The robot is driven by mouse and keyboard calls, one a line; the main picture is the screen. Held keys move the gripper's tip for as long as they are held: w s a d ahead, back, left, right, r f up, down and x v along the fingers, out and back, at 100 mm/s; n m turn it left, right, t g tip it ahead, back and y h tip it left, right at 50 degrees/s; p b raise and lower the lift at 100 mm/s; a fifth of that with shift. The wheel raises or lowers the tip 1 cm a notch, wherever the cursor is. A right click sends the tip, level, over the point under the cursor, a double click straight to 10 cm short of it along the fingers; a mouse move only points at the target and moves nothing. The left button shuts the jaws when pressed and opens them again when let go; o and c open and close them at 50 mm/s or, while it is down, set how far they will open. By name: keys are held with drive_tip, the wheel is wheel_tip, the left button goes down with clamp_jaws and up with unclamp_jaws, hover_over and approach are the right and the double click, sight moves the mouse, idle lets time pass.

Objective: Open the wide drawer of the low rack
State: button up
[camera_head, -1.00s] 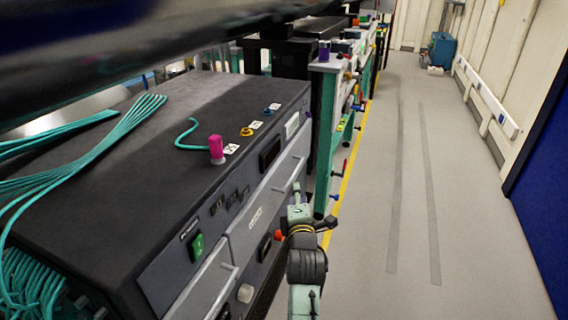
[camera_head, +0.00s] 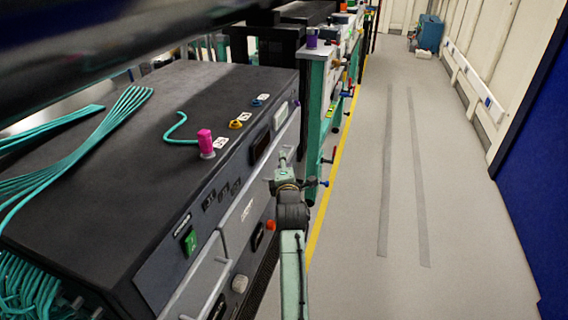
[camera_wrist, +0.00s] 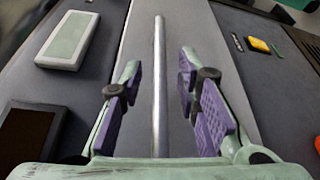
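The low rack (camera_head: 110,150) is a dark box with a grey front on the left of the head view. Its wide drawer (camera_head: 238,222) has a pale grey front with a small white label. In the wrist view the drawer front (camera_wrist: 128,60) carries a long metal bar handle (camera_wrist: 159,70). My gripper (camera_wrist: 159,85) is open, with its purple-padded fingers on either side of the bar and gaps left on both sides.
A pink knob (camera_head: 205,140), a yellow connector (camera_head: 236,124) and teal cables (camera_head: 125,105) are on the rack top. A green switch (camera_head: 190,241) and another bar handle (camera_head: 205,285) are nearer on the front. The grey floor (camera_head: 410,190) at right is clear.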

drive_tip(key=shift+c, duration=0.2)
clamp_jaws()
idle(0.7)
